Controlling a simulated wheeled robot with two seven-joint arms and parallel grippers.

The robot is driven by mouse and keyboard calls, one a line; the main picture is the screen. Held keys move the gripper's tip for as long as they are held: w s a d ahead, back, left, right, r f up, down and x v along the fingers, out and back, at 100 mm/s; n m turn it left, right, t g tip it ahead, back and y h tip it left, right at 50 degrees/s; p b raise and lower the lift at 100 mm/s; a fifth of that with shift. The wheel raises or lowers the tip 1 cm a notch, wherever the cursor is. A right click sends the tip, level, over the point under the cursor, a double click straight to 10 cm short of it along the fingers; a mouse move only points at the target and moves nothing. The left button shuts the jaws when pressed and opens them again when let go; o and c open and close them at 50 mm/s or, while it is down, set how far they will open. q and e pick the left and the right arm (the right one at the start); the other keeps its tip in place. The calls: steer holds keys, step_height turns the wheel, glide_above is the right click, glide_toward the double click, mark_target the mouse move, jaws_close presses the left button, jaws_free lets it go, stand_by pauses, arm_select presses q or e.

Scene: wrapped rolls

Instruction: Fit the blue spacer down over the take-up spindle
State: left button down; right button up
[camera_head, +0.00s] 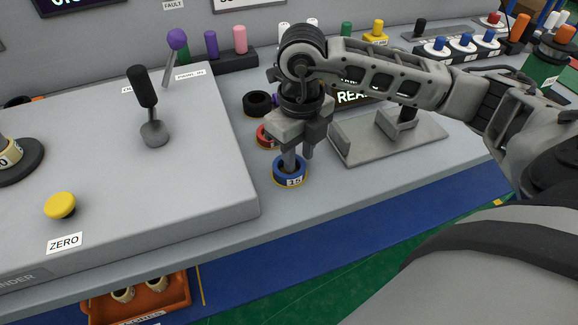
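The blue spacer (278,176) is a short blue ring with a white number label. It appears to lie flat near the bench's front edge. My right gripper (298,163) points down over it. One finger reaches into or in front of the ring's hole and the other is at its right rear side. The fingers are a little apart; I cannot tell whether they press on the ring wall. At the left edge a cream core (9,154) sits on a dark disc (32,163). No bare take-up spindle can be made out clearly. My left gripper is out of view.
A red ring (264,138) and a black ring (257,103) lie just behind the spacer. The grey winder housing (190,170) carries a black-handled lever (142,88) and a yellow button (60,205). A grey plate stand (360,147) is to the right. An orange bin (175,290) hangs below.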

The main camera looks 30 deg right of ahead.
jaws_close()
